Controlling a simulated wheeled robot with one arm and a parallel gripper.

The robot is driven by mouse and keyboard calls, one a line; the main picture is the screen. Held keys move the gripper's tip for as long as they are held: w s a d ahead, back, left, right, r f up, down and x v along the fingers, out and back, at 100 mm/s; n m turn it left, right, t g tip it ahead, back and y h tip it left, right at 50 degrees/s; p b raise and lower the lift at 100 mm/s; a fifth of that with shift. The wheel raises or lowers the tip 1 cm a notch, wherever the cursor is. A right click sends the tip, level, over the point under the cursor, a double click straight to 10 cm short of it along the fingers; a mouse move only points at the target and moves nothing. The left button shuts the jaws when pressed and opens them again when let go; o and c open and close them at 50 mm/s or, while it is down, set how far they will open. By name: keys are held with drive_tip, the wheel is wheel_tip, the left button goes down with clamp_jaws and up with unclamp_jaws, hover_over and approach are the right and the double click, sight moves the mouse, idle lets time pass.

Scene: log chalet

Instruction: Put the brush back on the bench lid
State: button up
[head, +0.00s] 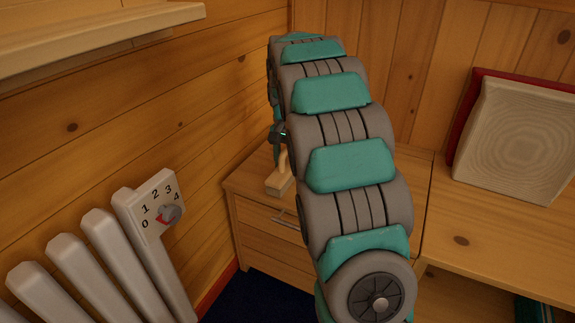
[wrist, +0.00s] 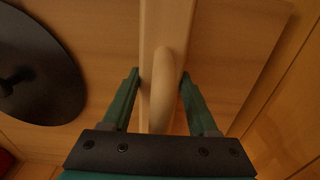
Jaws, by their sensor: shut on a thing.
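The brush (head: 279,182) is pale wood with an arched handle. In the head view it shows at the left front of a wooden drawer unit's top (head: 245,180); I cannot tell whether it touches that top. In the wrist view the brush (wrist: 163,85) runs up the middle, its handle between the two teal fingers. My gripper (wrist: 160,76) is shut on that handle. In the head view my arm hides most of the gripper and part of the brush. A wooden bench top (head: 480,230) adjoins the drawer unit on the right.
A pale cushion (head: 520,140) and a red one (head: 467,118) lean at the bench's back. A white radiator (head: 115,255) with a numbered dial (head: 160,208) stands left. A shelf (head: 100,35) juts out above. A dark disc (wrist: 38,65) shows in the wrist view.

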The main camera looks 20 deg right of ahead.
drive_tip(key=shift+f, duration=0.1)
drive_tip(key=o, duration=1.4)
wheel_tip(320, 180, up, 12)
drive_tip(key=shift+r+p, duration=0.15)
drive_tip(key=shift+p, duration=0.4)
drive_tip(key=s+a+f+n, duration=0.3)
drive_tip(key=s+a, duration=0.2)
drive_tip(key=s, duration=0.8)
drive_tip(key=s+a+f+n+g, duration=0.1)
drive_tip(key=s+a+f+n, duration=0.3)
drive_tip(key=s, duration=0.9)
drive_tip(key=s+a+f+n+g, duration=0.1)
drive_tip(key=s+a+f+n, duration=0.2)
drive_tip(key=s, duration=1)
drive_tip(key=shift+s+a+f, duration=0.1)
drive_tip(key=shift+a+f, duration=0.15)
drive_tip(key=shift+a, duration=0.55)
drive_tip(key=shift+s+a+f, duration=0.1)
drive_tip(key=shift+a+f, duration=0.15)
drive_tip(key=shift+a, duration=0.55)
